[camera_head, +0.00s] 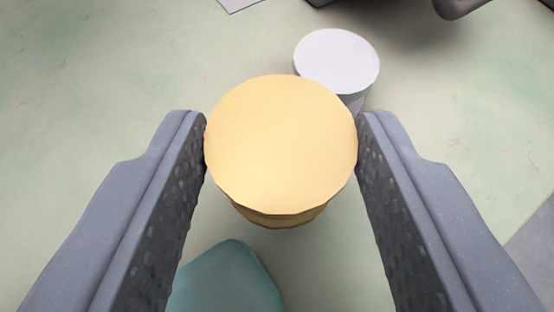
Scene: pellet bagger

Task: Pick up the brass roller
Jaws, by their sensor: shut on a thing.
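The brass roller (281,145) is a yellow, round-topped piece seen from above, in the middle of the view. A narrower part shows below its top rim. My gripper (281,140) has one finger on each side of it, both touching the rim near the fingertips. The gripper is shut on the roller. The roller's underside is hidden, so I cannot tell whether it is clear of the floor.
A light grey cylinder (337,62) stands just behind the roller to the right, partly covered by it. A teal rounded thing (228,280) lies at the bottom, near the left finger. Dark grey parts show at the top right. The pale green floor at left is clear.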

